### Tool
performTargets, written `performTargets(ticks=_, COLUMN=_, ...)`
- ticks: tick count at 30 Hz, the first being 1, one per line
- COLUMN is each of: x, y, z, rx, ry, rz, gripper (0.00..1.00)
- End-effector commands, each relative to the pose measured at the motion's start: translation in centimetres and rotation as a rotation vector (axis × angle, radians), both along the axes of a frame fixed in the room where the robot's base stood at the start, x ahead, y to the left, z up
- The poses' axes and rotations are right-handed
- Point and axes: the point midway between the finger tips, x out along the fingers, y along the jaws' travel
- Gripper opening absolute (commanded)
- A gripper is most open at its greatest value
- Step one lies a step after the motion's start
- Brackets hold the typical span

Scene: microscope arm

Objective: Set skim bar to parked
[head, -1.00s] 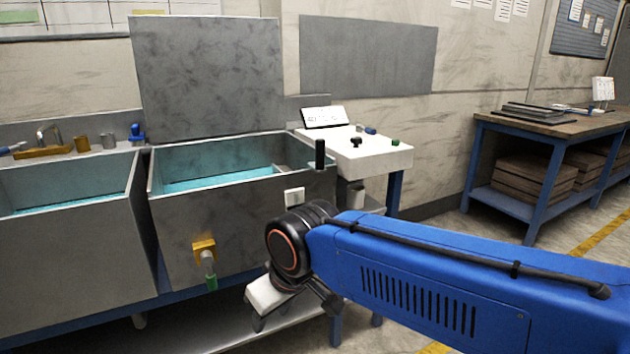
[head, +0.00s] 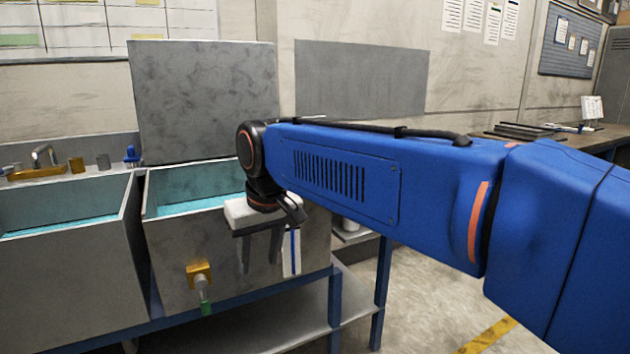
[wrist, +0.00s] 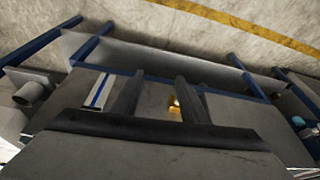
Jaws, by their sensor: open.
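My gripper (head: 260,266) hangs fingers-down just in front of the right-hand steel tank (head: 170,250), near its upper front wall. Its two dark fingers are apart, with nothing seen between them. In the wrist view, my gripper (wrist: 160,78) shows the open fingers over the tank's front side, with a yellow drain fitting (wrist: 175,108) beyond. I cannot make out the skim bar now. The right part of the tank's opening, and the black upright handle seen there earlier, are hidden behind my blue arm.
A white panel with a blue stripe (head: 291,254) is close to the right of my fingers. The yellow drain valve (head: 199,272) sticks out below left. A left tank (head: 70,265) stands alongside. A low shelf (head: 270,318) runs beneath. Open floor lies to the right.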

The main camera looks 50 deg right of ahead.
Motion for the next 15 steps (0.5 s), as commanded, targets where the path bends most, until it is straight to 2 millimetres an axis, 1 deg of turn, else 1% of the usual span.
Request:
performTargets(ticks=1, x=1.3, y=-1.1, z=1.8, rx=0.005, ry=0.014, rz=-0.036, gripper=0.40)
performTargets(ticks=6, x=4.7, y=-4.8, z=7.1, rx=0.024, ry=0.061, rz=-0.145, gripper=0.40)
performTargets(ticks=11, x=7.4, y=-8.7, z=11.5, rx=0.044, ry=0.105, rz=-0.247, gripper=0.40)
performTargets(ticks=15, x=9.4, y=-12.6, z=14.9, rx=0.064, ry=0.142, rz=-0.338, gripper=0.40)
